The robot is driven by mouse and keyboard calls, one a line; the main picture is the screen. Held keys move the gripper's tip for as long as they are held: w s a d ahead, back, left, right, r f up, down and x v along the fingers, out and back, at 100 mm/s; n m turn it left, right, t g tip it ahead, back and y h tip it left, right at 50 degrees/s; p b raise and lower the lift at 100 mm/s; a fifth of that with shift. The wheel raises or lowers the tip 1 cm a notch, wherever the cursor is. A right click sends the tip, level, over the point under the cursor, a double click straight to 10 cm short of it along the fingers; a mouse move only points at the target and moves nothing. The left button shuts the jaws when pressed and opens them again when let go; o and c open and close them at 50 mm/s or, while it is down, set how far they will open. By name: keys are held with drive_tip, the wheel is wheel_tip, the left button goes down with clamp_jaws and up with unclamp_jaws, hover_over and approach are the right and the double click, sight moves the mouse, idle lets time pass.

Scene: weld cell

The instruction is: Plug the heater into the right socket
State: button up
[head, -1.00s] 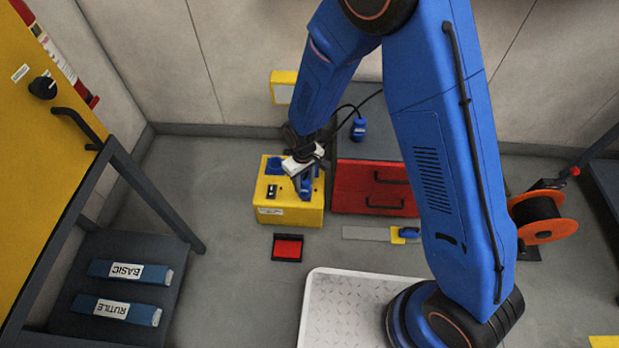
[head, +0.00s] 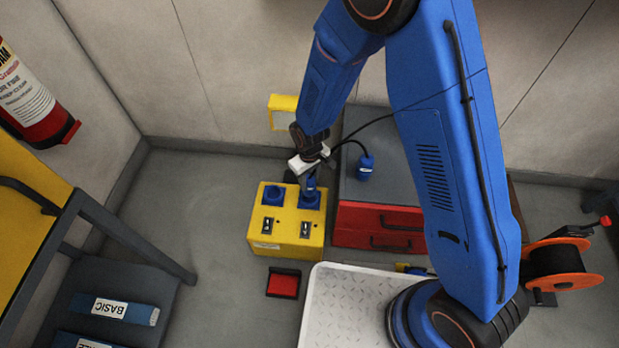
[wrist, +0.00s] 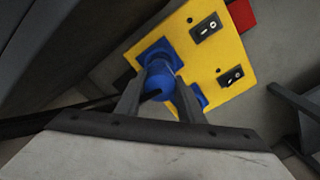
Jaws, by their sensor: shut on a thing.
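The yellow socket box (head: 262,228) stands on the floor against the red chest. Its top has a left blue socket (head: 273,195) and a right blue socket (head: 309,201), each with a black switch in front. My gripper (head: 307,180) is shut on a blue plug (head: 311,187), held upright at the right socket. In the wrist view the plug (wrist: 160,80) sits between both fingers and overlaps one blue socket (wrist: 152,52); the other socket (wrist: 198,96) is partly behind a finger. I cannot tell whether the plug is seated.
A second blue plug (head: 365,168) with a black cable is on the grey top of the red chest (head: 378,226), right of the box. A small red tray (head: 284,283) and a metal tread plate (head: 345,300) are in front. An orange cable reel (head: 555,265) is right.

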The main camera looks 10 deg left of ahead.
sight(310, 188)
drive_tip(key=shift+f, duration=2)
drive_tip(key=shift+f, duration=0.6)
drive_tip(key=o, duration=0.9)
drive_tip(key=shift+r, duration=5.5)
